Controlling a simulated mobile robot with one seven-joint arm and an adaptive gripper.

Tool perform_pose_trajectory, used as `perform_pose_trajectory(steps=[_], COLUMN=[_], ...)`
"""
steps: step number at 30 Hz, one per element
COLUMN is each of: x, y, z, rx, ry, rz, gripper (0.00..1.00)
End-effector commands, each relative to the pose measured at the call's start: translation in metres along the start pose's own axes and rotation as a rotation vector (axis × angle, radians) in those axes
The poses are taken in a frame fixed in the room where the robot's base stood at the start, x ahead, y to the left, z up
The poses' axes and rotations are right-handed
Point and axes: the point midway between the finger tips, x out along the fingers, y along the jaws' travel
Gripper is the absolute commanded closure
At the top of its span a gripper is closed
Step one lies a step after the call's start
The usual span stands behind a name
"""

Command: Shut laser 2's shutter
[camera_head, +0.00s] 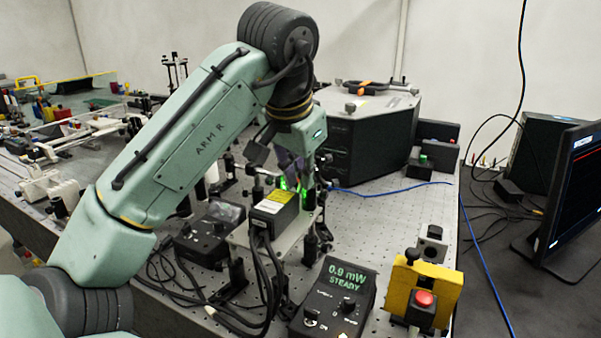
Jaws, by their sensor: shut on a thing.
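A dark laser head (268,222) with a yellow label on top sits on a raised plate near the middle of the bench. I cannot read a number on it. Green light (303,186) glows at its far end. My gripper (290,172) points down at that far end, its fingers low beside the glow. The fingers are closed together, seemingly on the laser's shutter, which is mostly hidden behind the head and the fingers. A controller (345,295) in front reads "0.9 mW STEADY" in green.
A second controller (208,240) stands left of the laser, with dark cables between. A large dark chamber (372,140) is close behind my gripper. A yellow box with a red button (424,300) and a monitor (570,200) are at right. Optic posts crowd the left.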

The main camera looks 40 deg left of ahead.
Motion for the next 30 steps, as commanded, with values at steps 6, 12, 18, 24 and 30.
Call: perform_pose_trajectory(steps=[6,12,18,24,30], x=[0.000,-0.001,-0.003,-0.001,0.001], y=[0.000,-0.001,-0.008,-0.011,-0.012], z=[0.000,-0.001,0.000,0.002,0.003], rx=[0.000,-0.007,-0.050,-0.081,-0.083], ry=[0.000,0.005,0.025,0.038,0.039], rz=[0.000,0.019,0.113,0.176,0.179], gripper=[1.00,1.00,1.00,1.00,1.00])
